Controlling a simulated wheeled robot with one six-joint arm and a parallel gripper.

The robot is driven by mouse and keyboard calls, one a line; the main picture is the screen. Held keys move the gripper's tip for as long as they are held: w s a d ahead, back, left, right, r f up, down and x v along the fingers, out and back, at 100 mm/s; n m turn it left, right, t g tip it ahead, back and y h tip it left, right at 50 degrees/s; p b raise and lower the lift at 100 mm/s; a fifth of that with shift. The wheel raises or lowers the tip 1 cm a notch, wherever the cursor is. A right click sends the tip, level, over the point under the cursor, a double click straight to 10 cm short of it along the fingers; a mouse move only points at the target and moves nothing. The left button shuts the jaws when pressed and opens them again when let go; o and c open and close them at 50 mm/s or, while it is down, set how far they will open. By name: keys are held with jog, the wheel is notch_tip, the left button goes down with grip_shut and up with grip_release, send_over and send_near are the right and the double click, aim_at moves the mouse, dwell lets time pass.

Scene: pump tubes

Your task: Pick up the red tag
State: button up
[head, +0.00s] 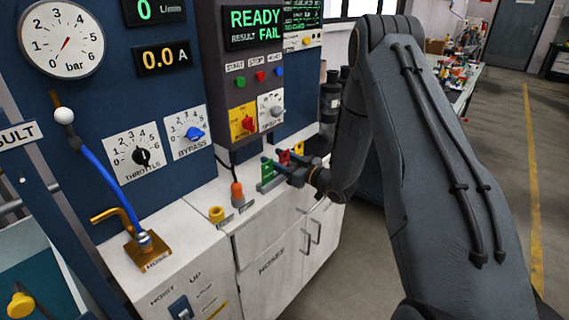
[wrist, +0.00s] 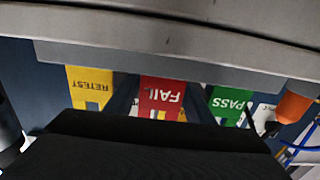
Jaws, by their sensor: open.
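The red tag (head: 284,156) stands on the white cabinet top between a green tag (head: 267,169) and a yellow tag (head: 299,148). In the wrist view the red tag (wrist: 161,95) reads FAIL upside down, with the yellow RETEST tag (wrist: 89,84) to its left and the green PASS tag (wrist: 228,103) to its right. My gripper (head: 284,169) is open and close in front of the tags. In the wrist view two dark finger shapes flank the red tag, one on each side. Its lower part is hidden behind the black gripper body. I cannot tell whether the fingers touch it.
An orange-topped item (head: 237,193) and a yellow ring-shaped part (head: 216,214) stand left of the tags on the counter. Floor is open at the right.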

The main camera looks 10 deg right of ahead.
jog(key=shift+w+a, duration=0.1)
jog(key=c, duration=0.8)
